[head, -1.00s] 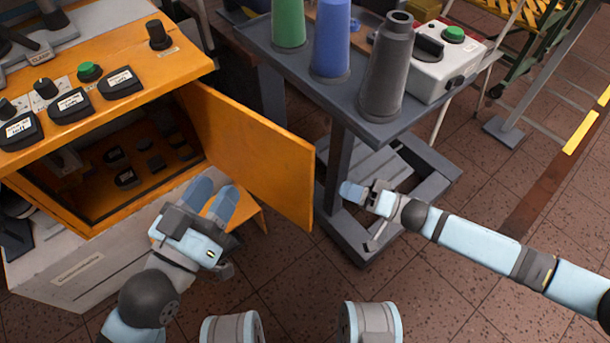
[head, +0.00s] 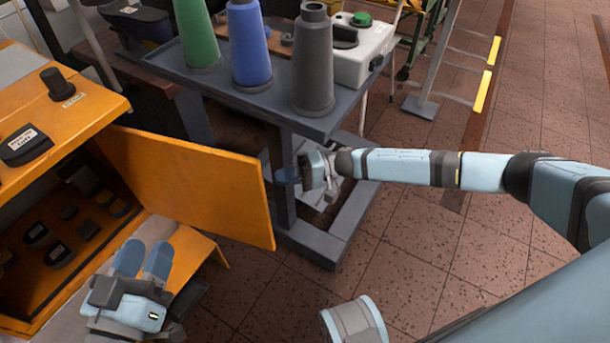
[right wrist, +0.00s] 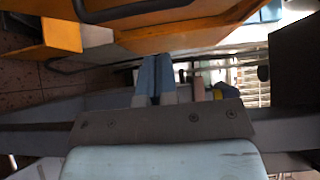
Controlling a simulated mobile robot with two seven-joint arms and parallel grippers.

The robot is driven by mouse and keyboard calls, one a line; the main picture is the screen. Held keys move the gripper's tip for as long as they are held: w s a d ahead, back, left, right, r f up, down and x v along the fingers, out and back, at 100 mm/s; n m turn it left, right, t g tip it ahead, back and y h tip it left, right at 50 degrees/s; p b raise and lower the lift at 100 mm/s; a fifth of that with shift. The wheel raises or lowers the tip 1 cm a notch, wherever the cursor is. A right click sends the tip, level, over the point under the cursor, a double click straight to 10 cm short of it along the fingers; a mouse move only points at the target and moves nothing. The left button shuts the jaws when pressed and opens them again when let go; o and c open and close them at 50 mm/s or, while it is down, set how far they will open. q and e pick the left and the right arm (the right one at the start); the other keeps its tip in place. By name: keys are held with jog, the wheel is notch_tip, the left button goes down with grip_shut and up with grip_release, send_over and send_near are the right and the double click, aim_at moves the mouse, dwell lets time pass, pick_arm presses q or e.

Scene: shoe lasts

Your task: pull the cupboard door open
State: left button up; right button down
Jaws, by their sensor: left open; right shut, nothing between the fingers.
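The orange cupboard door (head: 190,185) stands swung wide open, its free edge toward the grey trolley. The open cupboard (head: 50,268) shows dark shelves with several small black items inside. My left gripper (head: 143,258) is open, its two blue fingers in front of the cupboard opening, near the door's inner side; I cannot tell whether it touches anything. My right gripper (head: 287,177) is shut and empty, just past the door's free edge, beside the trolley's post. In the right wrist view its blue fingers (right wrist: 155,78) lie together below an orange panel.
The grey trolley (head: 225,92) carries green (head: 196,38), blue (head: 248,45) and grey (head: 313,62) cones and a white box with a green button (head: 360,48). Its base is close to the door's edge. Open tiled floor (head: 430,240) lies at the right.

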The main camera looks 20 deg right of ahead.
pick_arm(q)
jog(key=shift+f+g+b, duration=0.55)
jog(key=shift+f+g, duration=0.05)
jog(key=shift+f, duration=0.6)
pick_arm(e)
jog(key=shift+s+a, duration=0.6)
jog(key=shift+a, duration=0.3)
jog(key=shift+s+a, duration=0.6)
jog(key=shift+a, duration=0.3)
pick_arm(q)
jog(key=shift+r, duration=0.1)
